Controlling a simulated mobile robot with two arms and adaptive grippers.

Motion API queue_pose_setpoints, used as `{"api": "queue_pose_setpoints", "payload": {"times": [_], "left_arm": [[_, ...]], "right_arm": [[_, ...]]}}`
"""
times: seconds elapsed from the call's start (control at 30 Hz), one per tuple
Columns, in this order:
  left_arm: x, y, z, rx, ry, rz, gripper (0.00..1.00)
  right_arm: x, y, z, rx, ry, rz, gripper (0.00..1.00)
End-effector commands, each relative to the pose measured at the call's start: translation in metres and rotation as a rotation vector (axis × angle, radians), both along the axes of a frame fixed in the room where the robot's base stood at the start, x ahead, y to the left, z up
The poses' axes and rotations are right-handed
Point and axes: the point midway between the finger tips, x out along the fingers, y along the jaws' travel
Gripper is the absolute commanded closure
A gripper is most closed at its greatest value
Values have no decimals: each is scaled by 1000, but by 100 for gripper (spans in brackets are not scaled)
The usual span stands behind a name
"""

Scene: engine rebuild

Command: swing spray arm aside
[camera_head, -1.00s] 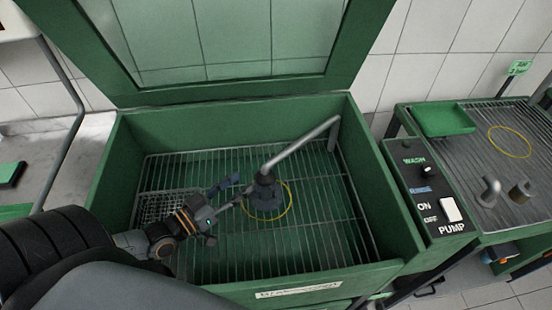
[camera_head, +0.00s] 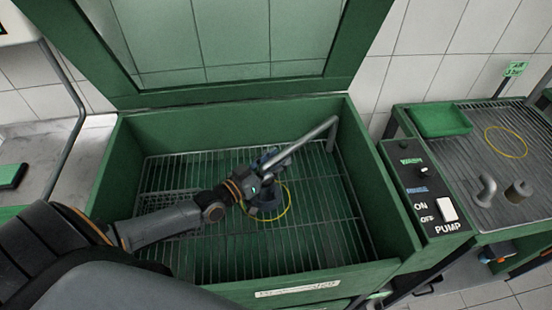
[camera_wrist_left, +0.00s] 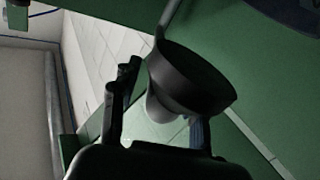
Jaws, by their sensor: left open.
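The spray arm (camera_head: 303,143) is a grey pipe that slants from the basin's right rear corner down to the middle. A dark flared nozzle (camera_head: 266,206) is at its lower end, partly hidden by my left gripper. My left gripper (camera_head: 268,162) is open at the pipe's lower end, just above the nozzle. In the left wrist view, the nozzle (camera_wrist_left: 197,82) is a dark cone beyond the open fingers (camera_wrist_left: 158,108). I cannot tell whether they touch it. My right gripper is not in view.
The green wash basin (camera_head: 385,215) has a wire rack floor, a wire basket (camera_head: 165,200) at left and a raised lid (camera_head: 115,60). A yellow ring (camera_head: 289,203) lies around the nozzle area. A control panel (camera_head: 425,190) and a second rack table (camera_head: 480,150) stand to the right.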

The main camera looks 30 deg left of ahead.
Motion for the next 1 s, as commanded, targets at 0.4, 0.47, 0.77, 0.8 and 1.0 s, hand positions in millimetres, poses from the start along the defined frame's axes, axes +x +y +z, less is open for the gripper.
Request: {"api": "queue_pose_setpoints", "payload": {"times": [0.4, 0.47, 0.77, 0.8, 1.0], "left_arm": [[1, 0, 0, 0, 0, 0, 82], [1, 0, 0, 0, 0, 0, 94], [1, -1, 1, 0, -1, 2, 100], [1, -2, 2, -1, -1, 6, 100], [-1, -16, 7, -10, -7, 63, 100]], "right_arm": [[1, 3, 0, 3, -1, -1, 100], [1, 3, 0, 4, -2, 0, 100], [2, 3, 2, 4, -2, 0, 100], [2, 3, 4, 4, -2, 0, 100], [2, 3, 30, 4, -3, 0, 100]]}}
